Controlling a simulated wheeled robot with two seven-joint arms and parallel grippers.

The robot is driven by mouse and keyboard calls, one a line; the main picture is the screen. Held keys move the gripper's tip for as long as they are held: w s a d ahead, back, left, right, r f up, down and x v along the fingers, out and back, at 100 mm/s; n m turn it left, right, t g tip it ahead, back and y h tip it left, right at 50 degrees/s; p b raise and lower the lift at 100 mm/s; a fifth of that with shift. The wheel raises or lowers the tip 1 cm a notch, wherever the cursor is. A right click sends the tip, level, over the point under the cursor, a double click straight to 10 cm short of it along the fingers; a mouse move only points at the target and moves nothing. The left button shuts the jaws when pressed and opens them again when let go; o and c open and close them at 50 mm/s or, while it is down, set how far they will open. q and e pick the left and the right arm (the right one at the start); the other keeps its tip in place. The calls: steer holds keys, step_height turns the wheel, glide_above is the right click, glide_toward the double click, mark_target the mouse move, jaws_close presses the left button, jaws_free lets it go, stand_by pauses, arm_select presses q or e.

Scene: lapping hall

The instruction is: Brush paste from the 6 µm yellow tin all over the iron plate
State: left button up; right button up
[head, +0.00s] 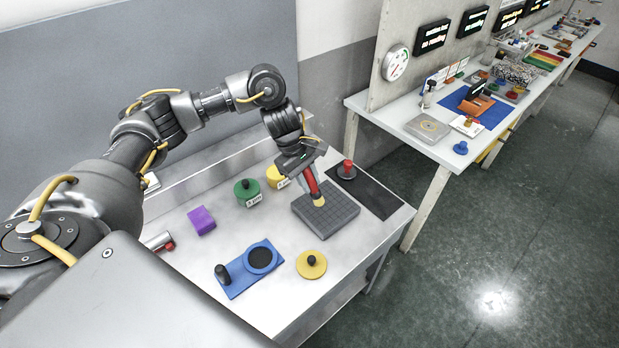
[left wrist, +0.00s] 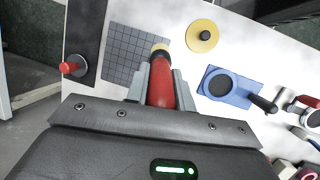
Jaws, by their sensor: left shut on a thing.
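My left gripper (head: 307,171) is shut on a red-handled brush (head: 312,182). The brush points down and its pale tip is at the dark grey grooved iron plate (head: 335,213); I cannot tell whether it touches. In the left wrist view the brush (left wrist: 161,85) lies between the fingers, its tip over the right edge of the plate (left wrist: 125,58). A yellow tin (head: 275,175) with a label stands behind the plate, partly hidden by the gripper; I cannot read its label. My right gripper is in neither view.
A green tin (head: 243,193) and purple block (head: 201,221) stand left. A yellow disc with a black knob (head: 311,265) and a blue holder (head: 236,285) lie in front. A red-knobbed piece (head: 346,171) stands on a black mat (head: 378,193) at the right.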

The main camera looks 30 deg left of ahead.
arm_select(q)
steer(key=shift+f, duration=0.1)
step_height(320, 180, down, 5)
steer(key=b, duration=0.3)
steer(key=shift+d+b, duration=0.15)
steer(key=shift+b, duration=0.15)
